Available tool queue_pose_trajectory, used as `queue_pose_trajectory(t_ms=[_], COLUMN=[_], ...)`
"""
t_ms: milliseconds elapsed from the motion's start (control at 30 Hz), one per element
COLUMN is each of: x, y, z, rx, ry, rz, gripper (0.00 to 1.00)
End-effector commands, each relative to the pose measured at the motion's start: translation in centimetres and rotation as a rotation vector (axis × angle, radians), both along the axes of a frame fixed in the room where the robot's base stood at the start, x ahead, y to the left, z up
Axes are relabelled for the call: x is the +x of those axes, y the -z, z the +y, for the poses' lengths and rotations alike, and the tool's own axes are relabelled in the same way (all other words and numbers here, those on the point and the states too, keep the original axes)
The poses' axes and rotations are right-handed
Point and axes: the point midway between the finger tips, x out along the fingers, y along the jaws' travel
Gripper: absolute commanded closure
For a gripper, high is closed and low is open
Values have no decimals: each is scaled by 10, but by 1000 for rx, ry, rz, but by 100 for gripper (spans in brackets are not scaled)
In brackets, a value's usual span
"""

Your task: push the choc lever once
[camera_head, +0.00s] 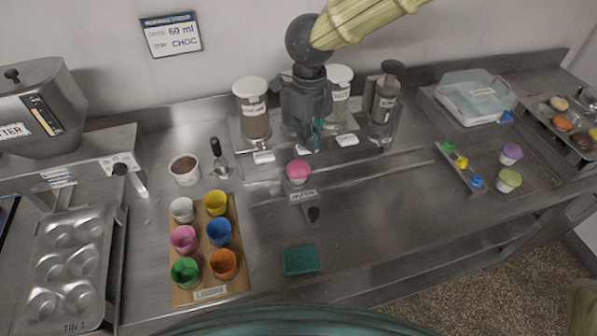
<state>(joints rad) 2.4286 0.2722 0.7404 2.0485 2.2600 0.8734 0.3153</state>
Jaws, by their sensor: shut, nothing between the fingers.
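A white-lidded jar with brown contents (253,116) stands on the dispenser rack at the back; its label is too small to read surely, but the contents look like chocolate. A white lever tab (264,157) sticks out below it. My gripper (308,146) points down, shut and empty, to the right of that jar and tab, in front of the rack. It is apart from the tab in the picture and partly hides the rack's middle. A second white tab (347,140) lies to its right, below another white-lidded jar (341,78).
A pink cup (298,172) stands just in front of my gripper. A dark-topped dispenser (384,100) is right of the jars. A wooden holder (241,275) with coloured cups and a green sponge (301,261) lie nearer.

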Motion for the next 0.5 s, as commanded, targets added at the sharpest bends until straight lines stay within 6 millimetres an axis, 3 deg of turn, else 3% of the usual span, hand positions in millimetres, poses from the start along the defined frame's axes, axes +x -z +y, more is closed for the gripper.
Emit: queue_pose_trajectory(t_ms=[500], x=[0], y=[17], z=[0], rx=[-1], ry=[-1], rz=[2], gripper=[100])
